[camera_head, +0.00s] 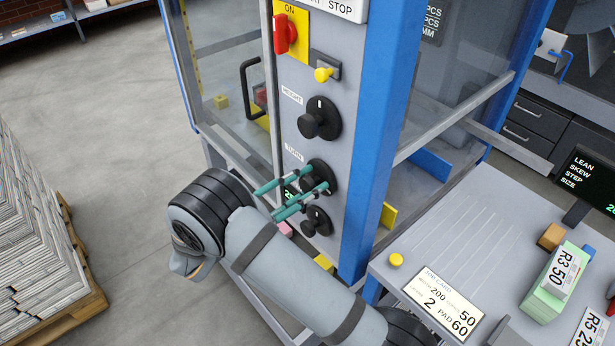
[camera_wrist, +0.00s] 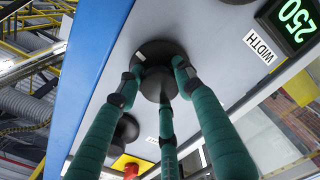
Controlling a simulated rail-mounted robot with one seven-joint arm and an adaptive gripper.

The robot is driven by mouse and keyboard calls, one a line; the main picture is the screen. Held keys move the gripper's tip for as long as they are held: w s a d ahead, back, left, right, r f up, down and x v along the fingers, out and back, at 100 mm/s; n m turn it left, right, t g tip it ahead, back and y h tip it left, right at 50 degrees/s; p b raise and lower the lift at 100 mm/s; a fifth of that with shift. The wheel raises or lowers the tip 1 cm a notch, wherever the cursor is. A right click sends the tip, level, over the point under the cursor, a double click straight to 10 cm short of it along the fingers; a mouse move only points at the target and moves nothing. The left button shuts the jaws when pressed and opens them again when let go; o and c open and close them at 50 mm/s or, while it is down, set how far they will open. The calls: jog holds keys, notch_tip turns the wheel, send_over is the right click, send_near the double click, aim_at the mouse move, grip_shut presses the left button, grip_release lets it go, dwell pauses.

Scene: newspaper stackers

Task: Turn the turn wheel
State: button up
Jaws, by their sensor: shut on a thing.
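The turn wheel (camera_head: 322,172) is the middle of three black round knobs on the grey control panel, below a small label that appears to read TURN. My gripper (camera_head: 318,186) reaches it from the lower left with teal fingers, shut on it. In the wrist view, the dark fingertips of my gripper (camera_wrist: 158,80) sit around the hub of the turn wheel (camera_wrist: 160,50). The fingers cover part of the hub.
The height knob (camera_head: 319,118) is above the turn wheel and another black knob (camera_head: 316,222) is close below. A red switch (camera_head: 285,33) and yellow knob (camera_head: 323,75) are higher up. A blue post (camera_head: 377,140) stands right of the panel. A newspaper stack (camera_head: 30,235) stands left.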

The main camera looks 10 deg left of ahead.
jog(key=n+p, duration=0.3)
jog(key=n, duration=0.1)
jog(key=shift+r+n, duration=0.15)
jog(key=shift+n, duration=0.25)
jog(key=n+p, duration=0.2)
jog(key=n, duration=0.3)
jog(key=shift+p, duration=0.3)
jog(key=n+p, duration=0.1)
jog(key=n, duration=0.4)
jog(key=shift+n+p, duration=0.35)
jog(key=shift+n, duration=0.05)
jog(key=shift+n+p, duration=0.5)
jog(key=shift+n, duration=2.1)
jog(key=o, duration=1.1)
jog(key=shift+s+a, duration=0.1)
jog(key=v, duration=1.1)
jog(key=shift+s+a, duration=0.2)
jog(key=shift+s, duration=0.15)
